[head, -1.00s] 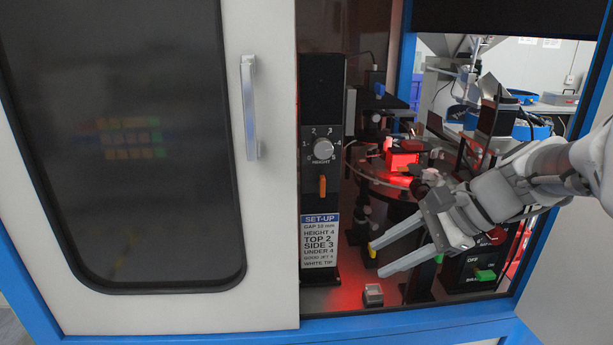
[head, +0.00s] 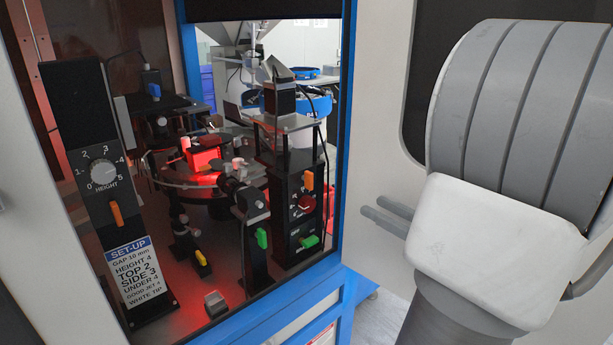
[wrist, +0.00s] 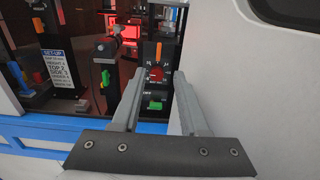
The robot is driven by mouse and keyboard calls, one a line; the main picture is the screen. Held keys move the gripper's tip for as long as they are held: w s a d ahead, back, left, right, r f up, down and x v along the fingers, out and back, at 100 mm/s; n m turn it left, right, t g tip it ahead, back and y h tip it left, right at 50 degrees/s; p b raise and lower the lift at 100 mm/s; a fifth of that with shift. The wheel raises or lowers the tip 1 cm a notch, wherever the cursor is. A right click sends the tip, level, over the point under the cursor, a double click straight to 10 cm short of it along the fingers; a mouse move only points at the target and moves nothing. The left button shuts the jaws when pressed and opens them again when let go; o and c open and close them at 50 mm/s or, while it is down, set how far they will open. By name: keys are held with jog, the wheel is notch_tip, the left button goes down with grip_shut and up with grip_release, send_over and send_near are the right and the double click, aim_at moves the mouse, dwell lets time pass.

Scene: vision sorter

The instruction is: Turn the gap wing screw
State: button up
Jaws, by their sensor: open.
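My gripper (wrist: 158,76) is open and empty in the wrist view, its two grey fingers apart. Between and beyond the fingertips is a black box with an orange wing screw (wrist: 158,52), a red knob (wrist: 156,73) and a green part (wrist: 155,105); the fingers touch none of them. In the head view the same box shows its orange wing screw (head: 308,181), red knob (head: 306,202) and green part (head: 308,242). Other wing screws are orange (head: 116,214), green (head: 262,238) and yellow (head: 200,257). I cannot read which one is the gap screw.
A height dial (head: 103,172) and a set-up sign (head: 140,275) are on the left post. A round glass plate (head: 176,178) lies inside under red light. Blue cabinet frame (head: 345,150) edges the opening. A pale panel (head: 385,130) stands to its right.

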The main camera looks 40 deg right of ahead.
aim_at(312, 175)
jog(key=w, duration=0.5)
jog(key=w+a, duration=0.1)
jog(key=w, duration=1.1)
jog(key=shift+a, duration=0.25)
grip_shut()
